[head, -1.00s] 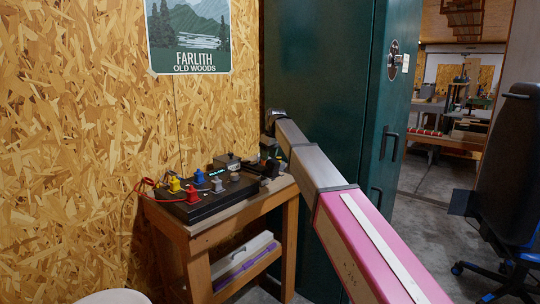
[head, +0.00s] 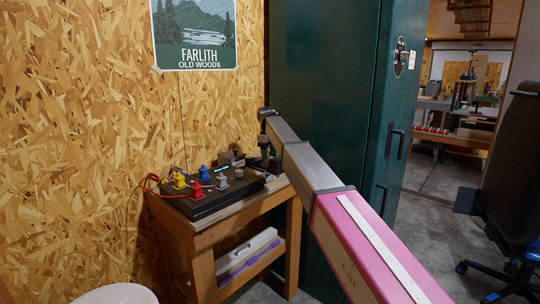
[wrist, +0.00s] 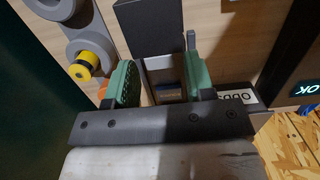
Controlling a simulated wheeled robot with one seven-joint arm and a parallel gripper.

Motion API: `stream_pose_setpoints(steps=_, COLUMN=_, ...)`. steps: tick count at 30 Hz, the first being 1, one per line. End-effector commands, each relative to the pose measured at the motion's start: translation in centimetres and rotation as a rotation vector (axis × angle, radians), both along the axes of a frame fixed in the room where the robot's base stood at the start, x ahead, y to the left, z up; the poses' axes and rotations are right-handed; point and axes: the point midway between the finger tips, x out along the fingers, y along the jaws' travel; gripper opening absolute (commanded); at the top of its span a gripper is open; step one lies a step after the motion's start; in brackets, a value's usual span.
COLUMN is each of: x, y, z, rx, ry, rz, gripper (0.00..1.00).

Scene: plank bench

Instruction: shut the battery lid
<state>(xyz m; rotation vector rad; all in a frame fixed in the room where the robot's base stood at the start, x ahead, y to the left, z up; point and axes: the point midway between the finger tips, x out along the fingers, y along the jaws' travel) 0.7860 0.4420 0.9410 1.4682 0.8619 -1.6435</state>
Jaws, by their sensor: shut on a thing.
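The black device (head: 210,196) lies on the small wooden bench, with yellow, blue, red and grey posts on top. My gripper (head: 268,163) points down at the bench's right end, and its tips are too small to read in the head view. In the wrist view my gripper (wrist: 160,84) has its two green-padded fingers on either side of a dark panel, which I take to be the battery lid (wrist: 148,28). The lid stands out between and beyond the fingers. Its hinge and the compartment beneath are mostly hidden by the fingers, so its exact angle cannot be told.
Grey rings and a yellow knob (wrist: 84,66) sit close to the left finger. A lit display (wrist: 304,88) reads OK at the right. The bench (head: 228,222) stands against a chipboard wall, beside a green cabinet (head: 325,100). A white and purple case (head: 248,252) lies on the lower shelf.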

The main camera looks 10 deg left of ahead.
Motion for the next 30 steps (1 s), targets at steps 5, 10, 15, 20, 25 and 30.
stream_pose_setpoints(steps=5, x=0.0, y=0.0, z=0.0, rx=-0.001, ry=0.0, rz=0.0, gripper=0.55)
stream_pose_setpoints(steps=10, x=0.0, y=0.0, z=0.0, rx=0.0, ry=0.0, rz=0.0, gripper=0.55)
stream_pose_setpoints(steps=15, x=-0.2, y=-0.2, z=0.1, rx=0.018, ry=-0.01, rz=0.0, gripper=0.55)
stream_pose_setpoints(steps=20, x=-0.7, y=-0.9, z=0.7, rx=0.109, ry=-0.061, rz=-0.001, gripper=0.55)
stream_pose_setpoints(steps=25, x=-1.2, y=-1.7, z=1.5, rx=0.251, ry=-0.14, rz=-0.002, gripper=0.55)
stream_pose_setpoints(steps=30, x=-1.5, y=-2.4, z=2.0, rx=0.367, ry=-0.205, rz=-0.001, gripper=0.55)
